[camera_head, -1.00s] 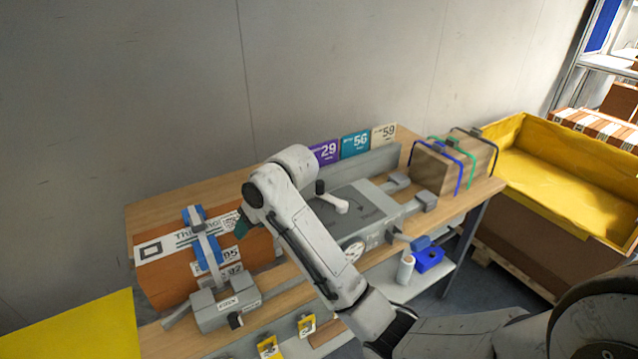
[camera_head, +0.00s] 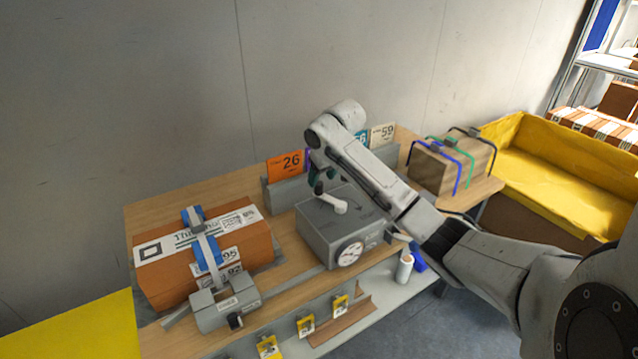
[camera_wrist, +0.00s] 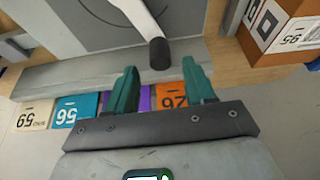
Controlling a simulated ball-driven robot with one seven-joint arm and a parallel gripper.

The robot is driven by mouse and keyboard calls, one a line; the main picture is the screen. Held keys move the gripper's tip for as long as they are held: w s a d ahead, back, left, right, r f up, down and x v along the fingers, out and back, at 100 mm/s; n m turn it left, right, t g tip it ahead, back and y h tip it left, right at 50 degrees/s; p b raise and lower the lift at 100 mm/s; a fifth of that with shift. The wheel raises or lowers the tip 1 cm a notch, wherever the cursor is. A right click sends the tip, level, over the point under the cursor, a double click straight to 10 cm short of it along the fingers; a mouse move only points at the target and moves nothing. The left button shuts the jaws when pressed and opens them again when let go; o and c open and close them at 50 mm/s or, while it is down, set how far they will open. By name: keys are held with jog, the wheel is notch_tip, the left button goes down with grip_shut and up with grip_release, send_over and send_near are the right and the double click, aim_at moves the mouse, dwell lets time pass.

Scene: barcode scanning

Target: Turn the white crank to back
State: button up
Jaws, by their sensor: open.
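The white crank (camera_head: 332,204) sits on top of a grey box (camera_head: 322,231) with a round dial on its front. Its dark knob (camera_head: 318,187) is at the end of the crank arm toward the back left. In the wrist view the crank arm (camera_wrist: 143,17) comes in from the top and ends in the dark knob (camera_wrist: 159,53). My gripper (camera_wrist: 161,78) is open, with its green fingers on either side of the knob's line and the knob just beyond the fingertips. In the head view my gripper (camera_head: 326,178) is partly hidden by my arm, close to the knob.
An orange-brown parcel (camera_head: 170,275) lies strapped at the left of the table. Numbered cards, such as the orange one (camera_head: 286,166), stand along the back rail. A brown box with coloured straps (camera_head: 438,170) and a yellow-lined bin (camera_head: 540,160) are at the right.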

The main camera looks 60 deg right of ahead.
aim_at(319, 183)
jog(key=shift+x, duration=2.2)
grip_shut()
